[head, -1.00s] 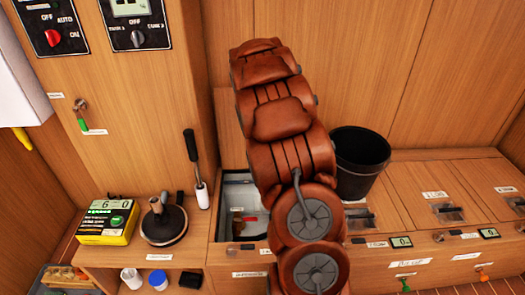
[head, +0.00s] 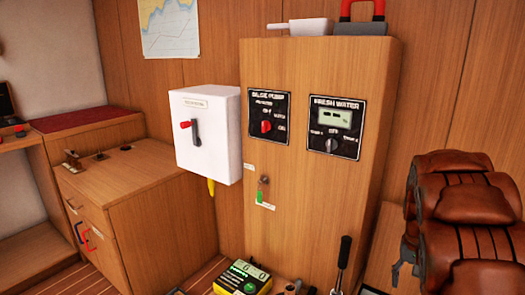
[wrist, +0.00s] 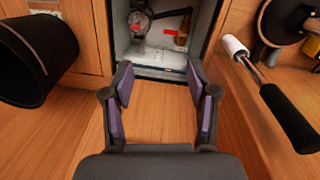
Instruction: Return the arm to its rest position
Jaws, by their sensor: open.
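My gripper (wrist: 162,95) shows in the wrist view with its two dark, purple-padded fingers spread apart and nothing between them. It hangs above a wooden surface, in front of an open compartment (wrist: 145,62) with a grey fitting (wrist: 140,20) and a small red item inside.
The head view shows a wooden cabinet (head: 312,190), a white switch box (head: 205,155) and a yellow device (head: 243,278).

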